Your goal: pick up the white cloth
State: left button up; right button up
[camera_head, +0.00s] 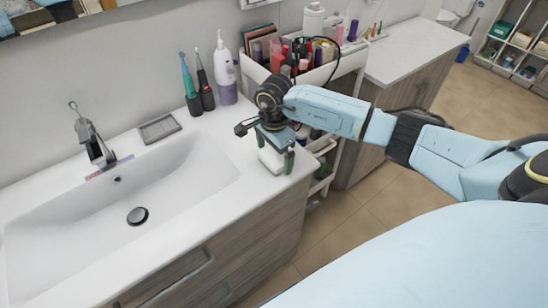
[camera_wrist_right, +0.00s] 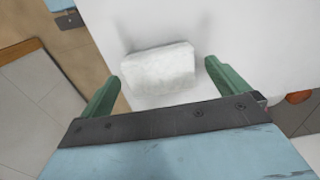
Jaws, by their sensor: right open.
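The white cloth (camera_wrist_right: 160,68) is a small folded rectangular pad lying on the white countertop in the right wrist view, near the counter's edge. My right gripper (camera_wrist_right: 162,80) has its two green fingers apart, one on each side of the cloth's near part. In the head view my right gripper (camera_head: 275,160) points down over the right end of the sink counter, and a bit of the white cloth (camera_head: 271,160) shows between its fingers. Whether the fingers touch the cloth cannot be told. My left gripper is not in view.
The white sink (camera_head: 190,178) lies left of the gripper. Electric toothbrushes (camera_head: 205,82) and a white-and-purple bottle (camera_head: 225,70) stand at the back. The counter left of the gripper is clear.

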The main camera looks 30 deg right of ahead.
jog(key=shift+f, duration=0.75)
jog(key=c, duration=1.1)
